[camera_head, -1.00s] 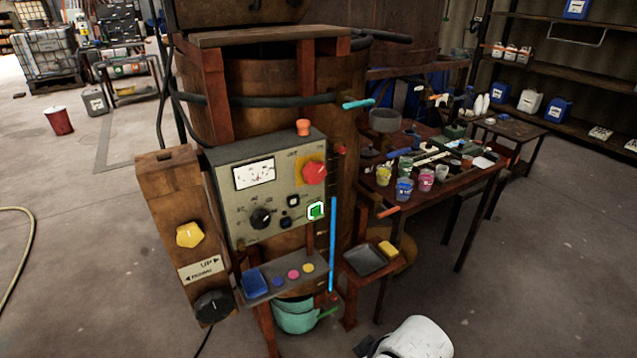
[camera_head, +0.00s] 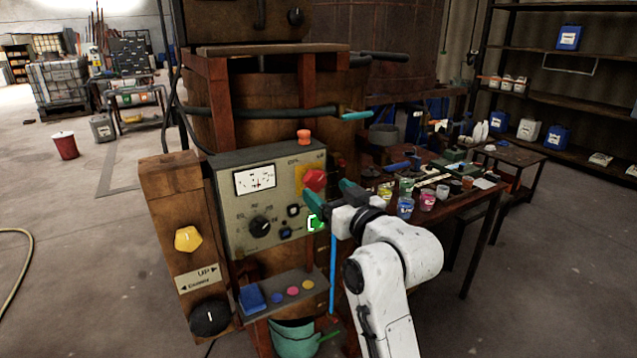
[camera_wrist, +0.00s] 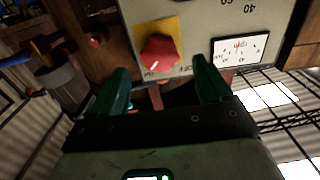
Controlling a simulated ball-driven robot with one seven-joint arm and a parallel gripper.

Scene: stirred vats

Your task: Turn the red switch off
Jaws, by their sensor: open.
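The red switch (camera_head: 315,180) is a round knob on a yellow plate at the upper right of the grey control panel (camera_head: 233,212). In the wrist view the red switch (camera_wrist: 160,54) has a white pointer mark and sits ahead of my fingers, left of centre. My gripper (camera_head: 331,204) is open, with green fingers, just below and right of the switch in the head view. In the wrist view my gripper (camera_wrist: 160,88) shows its two fingers apart with nothing between them. No contact with the switch is visible.
The panel also has a meter (camera_head: 254,181), a black dial (camera_head: 260,226) and a lit green button (camera_head: 316,222) close to my gripper. An orange knob (camera_head: 304,137) stands on top. A table (camera_head: 478,205) with paint cups is to the right.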

